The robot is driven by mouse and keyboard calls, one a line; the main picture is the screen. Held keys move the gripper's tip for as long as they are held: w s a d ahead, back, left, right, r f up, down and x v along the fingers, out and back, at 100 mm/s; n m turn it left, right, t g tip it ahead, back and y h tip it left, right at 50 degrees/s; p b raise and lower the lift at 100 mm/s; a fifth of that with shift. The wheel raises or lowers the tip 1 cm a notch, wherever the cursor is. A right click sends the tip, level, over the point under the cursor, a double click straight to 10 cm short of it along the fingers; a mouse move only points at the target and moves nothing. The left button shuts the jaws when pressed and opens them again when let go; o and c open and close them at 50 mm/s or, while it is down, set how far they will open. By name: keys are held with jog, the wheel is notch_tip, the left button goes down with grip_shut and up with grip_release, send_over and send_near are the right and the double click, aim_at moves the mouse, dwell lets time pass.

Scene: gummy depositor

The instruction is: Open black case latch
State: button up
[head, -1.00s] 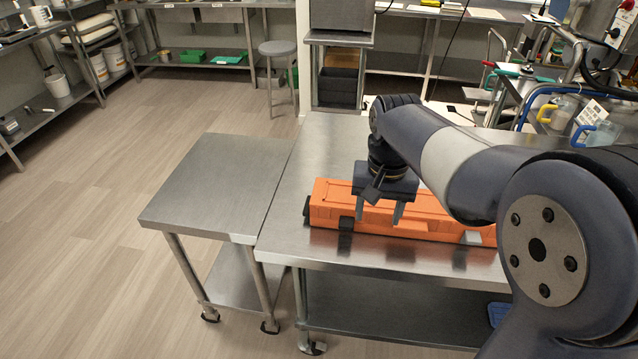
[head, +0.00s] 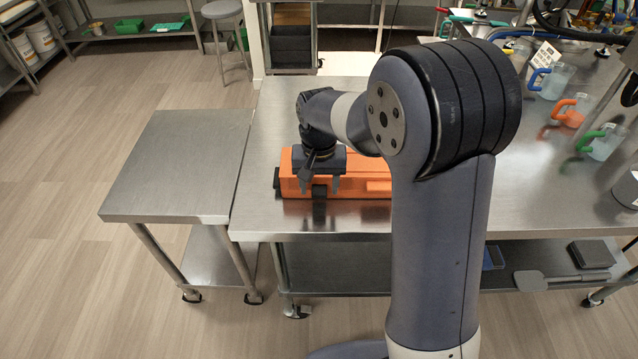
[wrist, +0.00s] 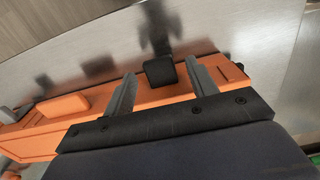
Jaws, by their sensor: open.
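The long orange case (head: 291,184) lies on the steel table, its right part hidden behind my arm. A black latch (head: 319,192) sits on its near side, close to the left end. In the wrist view the black latch (wrist: 158,71) shows between the two grey fingers. My gripper (head: 320,186) is open, pointing down at the case, with one finger on either side of this latch. I see gaps beside the latch; contact cannot be told.
The steel table (head: 330,221) is bare in front of the case. A lower side table (head: 180,165) stands empty at left. Jars with blue (head: 538,77), orange (head: 563,108) and green (head: 590,138) handles stand on the right, beyond my arm.

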jog(key=shift+f, duration=0.25)
jog(key=c, duration=1)
